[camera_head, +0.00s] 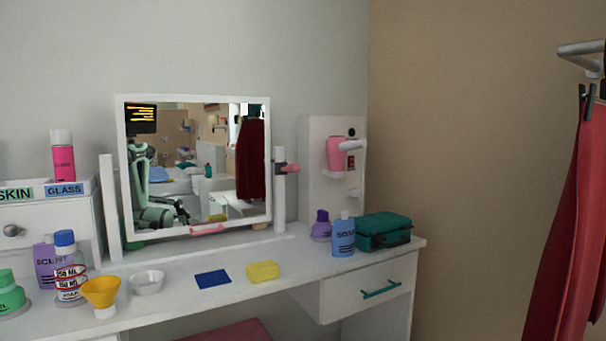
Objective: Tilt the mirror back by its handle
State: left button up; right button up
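The mirror (195,165) has a white frame and stands on a white dressing table, held between two upright white posts. Its glass reflects the room, a red hanging cloth and a pale green robot body. A pink handle (207,229) is at the middle of the frame's lower edge. A pink knob (291,168) with a dark collar sits on the right post (280,190). Neither of my grippers shows directly in this view, and any gripper in the reflection is too small to read.
On the table (225,305) are a yellow funnel (100,291), white dish (148,282), blue cloth (212,279), yellow sponge (263,271), several bottles and a teal case (383,231). Red clothing (570,230) hangs far right.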

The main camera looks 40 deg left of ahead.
aim_at(192, 164)
jog(key=u, duration=1.75)
